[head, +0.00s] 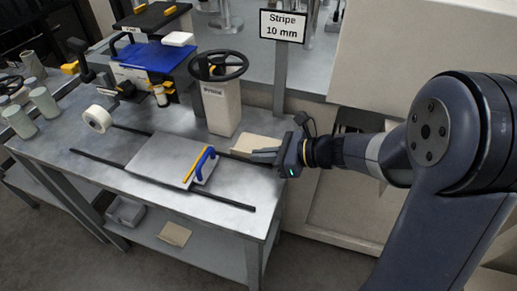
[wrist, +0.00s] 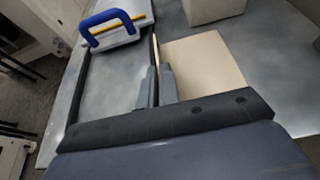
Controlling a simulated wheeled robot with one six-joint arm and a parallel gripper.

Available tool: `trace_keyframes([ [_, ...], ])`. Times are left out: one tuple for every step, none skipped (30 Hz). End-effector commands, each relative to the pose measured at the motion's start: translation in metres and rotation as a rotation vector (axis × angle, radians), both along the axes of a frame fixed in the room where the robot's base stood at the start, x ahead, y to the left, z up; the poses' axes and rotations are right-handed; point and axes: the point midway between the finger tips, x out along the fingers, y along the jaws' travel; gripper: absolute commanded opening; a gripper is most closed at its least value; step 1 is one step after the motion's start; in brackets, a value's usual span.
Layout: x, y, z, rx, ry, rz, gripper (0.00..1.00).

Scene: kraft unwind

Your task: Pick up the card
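A flat tan piece (head: 258,143), which looks like the card, lies at the right end of the metal bench; the wrist view shows it as a broad tan sheet (wrist: 205,65). My gripper (head: 264,154) is low at the card's near side. In the wrist view my gripper (wrist: 158,85) has its two grey fingers close together at the card's left edge, with a narrow gap between them. A thin tan strip shows just beyond the fingertips. I cannot tell whether the fingers pinch the card's edge. The card's near part is hidden behind my gripper.
A grey plate (head: 160,158) with a blue handle (head: 203,163) and yellow strip lies between two dark rails. A beige post with a black handwheel (head: 219,66) stands behind. A white roll (head: 97,118) is at left. Another tan sheet (head: 174,233) lies on the lower shelf.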

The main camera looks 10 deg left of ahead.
Motion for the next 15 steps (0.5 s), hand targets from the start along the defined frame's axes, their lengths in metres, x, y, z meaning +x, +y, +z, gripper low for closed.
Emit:
trace_keyframes([
  [0.0,0.0,0.0,0.0,0.0,0.0,0.0],
  [0.0,0.0,0.0,0.0,0.0,0.0,0.0],
  [0.0,0.0,0.0,0.0,0.0,0.0,0.0],
  [0.0,0.0,0.0,0.0,0.0,0.0,0.0],
  [0.0,0.0,0.0,0.0,0.0,0.0,0.0],
  [0.0,0.0,0.0,0.0,0.0,0.0,0.0],
  [0.0,0.0,0.001,0.0,0.0,0.0,0.0],
  [0.0,0.0,0.001,0.0,-0.001,0.0,0.0],
  [0.0,0.0,0.002,0.0,-0.001,0.0,0.0],
  [0.0,0.0,0.004,0.0,-0.001,0.0,0.0],
  [0.0,0.0,0.005,0.001,-0.002,0.001,0.0],
  [0.0,0.0,0.008,0.001,-0.002,0.0,0.0],
  [0.0,0.0,0.011,0.001,-0.002,0.0,0.0],
  [0.0,0.0,0.015,0.001,-0.003,0.0,0.0],
  [0.0,0.0,0.02,0.0,-0.004,0.001,0.0],
])
